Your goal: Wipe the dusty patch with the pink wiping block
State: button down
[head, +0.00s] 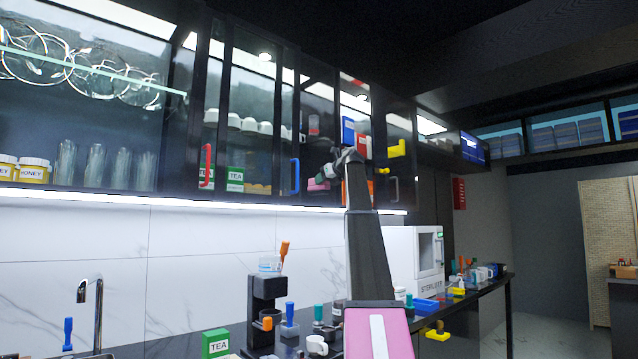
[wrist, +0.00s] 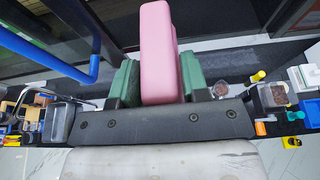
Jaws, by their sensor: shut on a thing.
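The pink wiping block (wrist: 157,50) is held between the green finger pads of my gripper (wrist: 160,80) in the wrist view. In the head view my arm reaches up, and my gripper (head: 330,172) is small and raised in front of the wall cabinets. The pink block (head: 318,185) shows there at its tip, near a blue cabinet handle. My gripper is shut on the block. I cannot make out the dusty patch in either view.
Glass-fronted wall cabinets with red (head: 207,166), blue (head: 295,176) and yellow (head: 396,149) handles are close to my gripper. Below, the dark counter holds a coffee machine (head: 267,300), a green tea box (head: 215,343), a white sterilizer (head: 428,262) and several small items.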

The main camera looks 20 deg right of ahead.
jog(key=s+d, duration=0.3)
jog(key=s, duration=0.5)
jog(key=shift+s, duration=0.35)
jog(key=shift+d, duration=0.1)
